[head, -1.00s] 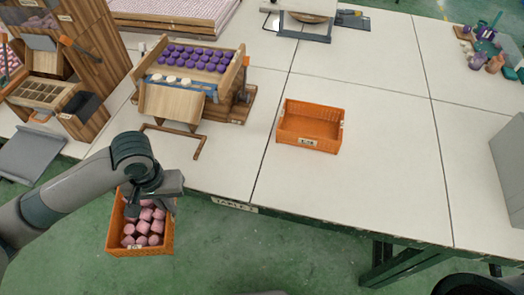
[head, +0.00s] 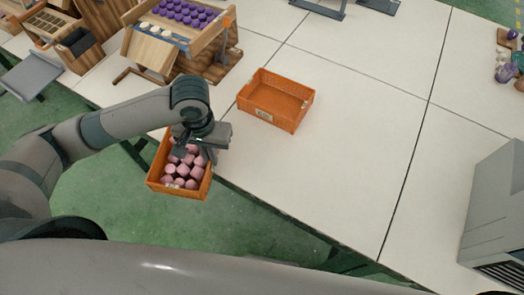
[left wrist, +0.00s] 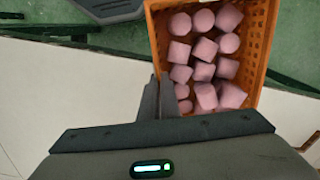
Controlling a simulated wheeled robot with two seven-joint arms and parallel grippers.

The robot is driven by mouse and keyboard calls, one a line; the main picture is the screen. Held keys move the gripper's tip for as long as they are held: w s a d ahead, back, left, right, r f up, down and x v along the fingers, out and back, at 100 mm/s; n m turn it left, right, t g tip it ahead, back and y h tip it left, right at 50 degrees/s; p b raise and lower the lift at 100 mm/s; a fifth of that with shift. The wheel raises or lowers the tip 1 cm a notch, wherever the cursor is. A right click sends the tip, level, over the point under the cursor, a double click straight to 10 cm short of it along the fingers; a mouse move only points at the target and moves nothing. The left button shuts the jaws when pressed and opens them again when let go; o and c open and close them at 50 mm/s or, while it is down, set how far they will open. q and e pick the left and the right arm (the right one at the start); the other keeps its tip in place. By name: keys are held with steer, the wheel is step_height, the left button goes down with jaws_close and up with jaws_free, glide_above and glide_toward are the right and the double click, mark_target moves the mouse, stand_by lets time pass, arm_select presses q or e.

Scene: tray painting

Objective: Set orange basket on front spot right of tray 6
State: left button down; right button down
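An orange basket (head: 180,193) full of pink pieces hangs from my left gripper (head: 196,150), beside the table's front edge and over the green floor. In the left wrist view the fingers (left wrist: 160,98) are closed on the wall of this basket (left wrist: 262,45). A second orange basket (head: 268,115), empty, with a pale label, stands on the white table (head: 345,150) to the right of the held one. A sloped wooden stand (head: 205,62) with purple and cream pieces stands to its left. I cannot read which is tray 6. My right gripper is not in view.
A small wooden rack (head: 60,28) stands at the far left. A grey box (head: 497,205) stands at the right edge, with colored objects (head: 508,62) behind it. The table is clear right of and in front of the empty basket.

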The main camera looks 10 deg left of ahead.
arm_select(q)
steer(key=shift+d, duration=0.35)
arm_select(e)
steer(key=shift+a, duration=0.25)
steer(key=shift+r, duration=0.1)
